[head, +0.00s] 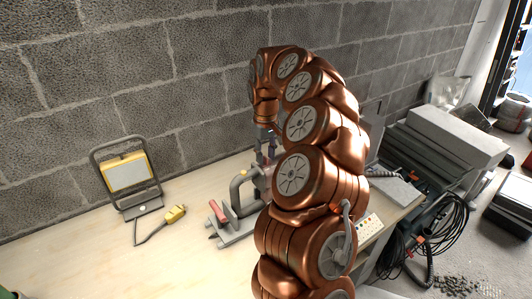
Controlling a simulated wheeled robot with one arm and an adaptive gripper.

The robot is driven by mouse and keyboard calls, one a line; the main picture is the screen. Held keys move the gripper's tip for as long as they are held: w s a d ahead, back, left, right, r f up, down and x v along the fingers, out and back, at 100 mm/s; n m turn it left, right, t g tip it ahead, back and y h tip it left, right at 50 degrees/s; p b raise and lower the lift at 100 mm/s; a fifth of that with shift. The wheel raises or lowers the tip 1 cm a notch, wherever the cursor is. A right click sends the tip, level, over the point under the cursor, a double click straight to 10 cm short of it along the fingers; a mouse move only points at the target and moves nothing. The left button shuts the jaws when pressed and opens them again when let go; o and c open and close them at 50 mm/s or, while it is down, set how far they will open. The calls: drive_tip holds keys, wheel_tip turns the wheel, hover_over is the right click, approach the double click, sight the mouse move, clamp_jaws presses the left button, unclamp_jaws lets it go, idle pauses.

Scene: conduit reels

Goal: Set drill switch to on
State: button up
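A grey machine with a curved handle (238,192) and a red part at its left stands on the workbench (90,255), near the middle of the picture. It looks like the drill, but my arm covers its right side. I cannot make out its switch. My gripper (268,152) points down at the end of my copper-coloured arm, just above the machine's right side in the picture. It is small and dark there, and I cannot tell whether its fingers are open or shut, or whether they touch the machine.
A yellow work lamp (128,172) stands at the left, with a yellow plug (176,213) on its cable. A block wall (130,60) rises behind the bench. A pale panel with coloured spots (368,229) lies right of my arm. Black coiled cable (440,235) hangs at the right.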

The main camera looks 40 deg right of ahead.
drive_tip(key=shift+f, duration=0.2)
clamp_jaws()
idle(0.6)
